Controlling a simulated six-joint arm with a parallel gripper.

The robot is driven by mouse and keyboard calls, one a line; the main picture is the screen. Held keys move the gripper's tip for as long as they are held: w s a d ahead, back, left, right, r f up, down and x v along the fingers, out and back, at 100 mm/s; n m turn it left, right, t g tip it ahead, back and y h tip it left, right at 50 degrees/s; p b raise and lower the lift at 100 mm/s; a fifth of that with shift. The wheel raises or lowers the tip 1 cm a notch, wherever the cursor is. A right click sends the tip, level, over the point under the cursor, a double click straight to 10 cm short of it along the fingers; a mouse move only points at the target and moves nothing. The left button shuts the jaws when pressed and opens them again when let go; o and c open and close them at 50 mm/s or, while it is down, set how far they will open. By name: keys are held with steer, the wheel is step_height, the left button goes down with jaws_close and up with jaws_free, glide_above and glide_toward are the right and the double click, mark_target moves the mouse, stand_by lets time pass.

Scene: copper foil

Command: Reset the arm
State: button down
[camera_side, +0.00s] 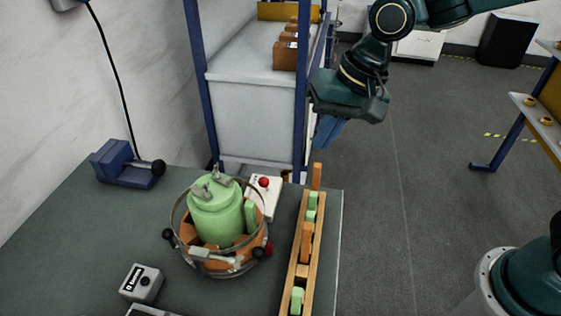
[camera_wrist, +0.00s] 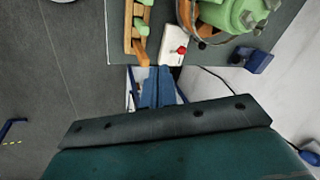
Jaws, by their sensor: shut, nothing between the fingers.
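My gripper (camera_side: 327,134) hangs in the air past the far right corner of the table in the side view. Its blue fingers are shut with nothing between them. The fingers also show at the middle of the wrist view (camera_wrist: 158,88), pointing toward the table edge. My dark teal arm comes in from the upper right of the side view. No object is in contact with the fingers.
On the grey table (camera_side: 95,225) stand a green vessel (camera_side: 217,212) in a ringed fixture, a wooden rack (camera_side: 292,262) of green and orange blocks, a white red-button box (camera_side: 264,192) and a blue device (camera_side: 127,165). A shelf (camera_side: 250,70) stands behind.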

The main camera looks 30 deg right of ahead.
steer(key=s+d+r+n+t+h, duration=0.1)
steer(key=s+d+r+n, duration=0.1)
steer(key=s+d, duration=0.7)
steer(key=s+d+r+n+t+h, duration=0.1)
steer(key=s+d+r+n, duration=0.1)
steer(key=s+d, duration=0.7)
steer(key=shift+s+d+r+t+h, duration=0.15)
steer(key=shift+d+r+t+h, duration=0.15)
steer(key=shift+r+t, duration=0.15)
